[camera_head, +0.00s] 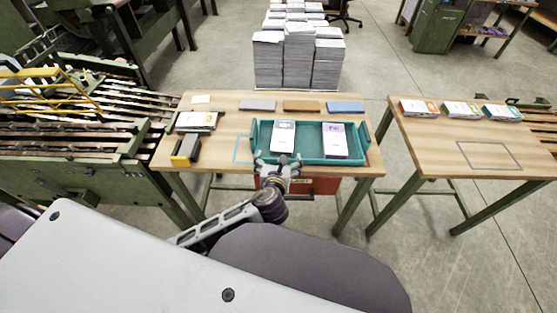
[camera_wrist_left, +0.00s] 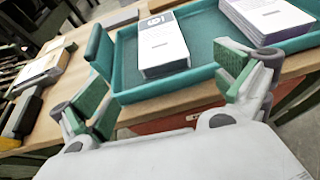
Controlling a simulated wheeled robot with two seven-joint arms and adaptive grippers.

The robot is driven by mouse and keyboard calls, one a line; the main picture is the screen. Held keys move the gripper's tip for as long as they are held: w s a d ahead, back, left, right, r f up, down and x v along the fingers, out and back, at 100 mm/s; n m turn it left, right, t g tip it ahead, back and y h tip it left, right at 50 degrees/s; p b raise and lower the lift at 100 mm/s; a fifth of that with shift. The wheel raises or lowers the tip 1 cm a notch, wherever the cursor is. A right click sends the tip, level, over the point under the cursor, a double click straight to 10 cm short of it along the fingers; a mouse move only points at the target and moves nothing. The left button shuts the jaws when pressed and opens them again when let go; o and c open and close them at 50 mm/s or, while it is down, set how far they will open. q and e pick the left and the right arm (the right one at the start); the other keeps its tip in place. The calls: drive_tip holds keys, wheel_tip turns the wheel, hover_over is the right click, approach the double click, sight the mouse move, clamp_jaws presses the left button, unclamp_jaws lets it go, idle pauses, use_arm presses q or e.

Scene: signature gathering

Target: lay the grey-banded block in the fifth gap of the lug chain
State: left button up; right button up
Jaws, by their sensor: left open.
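A white paper block with a dark grey mark (camera_head: 283,136) lies in the left half of the teal tray (camera_head: 307,159); it also shows in the left wrist view (camera_wrist_left: 162,48). I take it for the grey-banded block, though its band is too small to be sure. A purple-marked block (camera_head: 334,141) lies to its right in the tray. My left gripper (camera_head: 279,160) is open and empty at the tray's near edge, in front of the grey-marked block; its fingers (camera_wrist_left: 163,88) are apart. The lug chain seems to be the slatted machine (camera_head: 70,138) at left; its gaps cannot be told apart.
Grey (camera_head: 257,104), brown (camera_head: 301,106) and blue (camera_head: 345,107) flat pieces lie behind the tray. A black-and-yellow item (camera_head: 186,150) and a paper stack (camera_head: 197,121) sit at the table's left. A second table (camera_head: 440,140) holds banded blocks (camera_head: 461,109); a floor gap separates them.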

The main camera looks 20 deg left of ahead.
use_arm(q)
drive_tip(key=shift+s+r, duration=0.2)
drive_tip(key=shift+s, duration=0.3)
drive_tip(key=shift+w+r, duration=0.1)
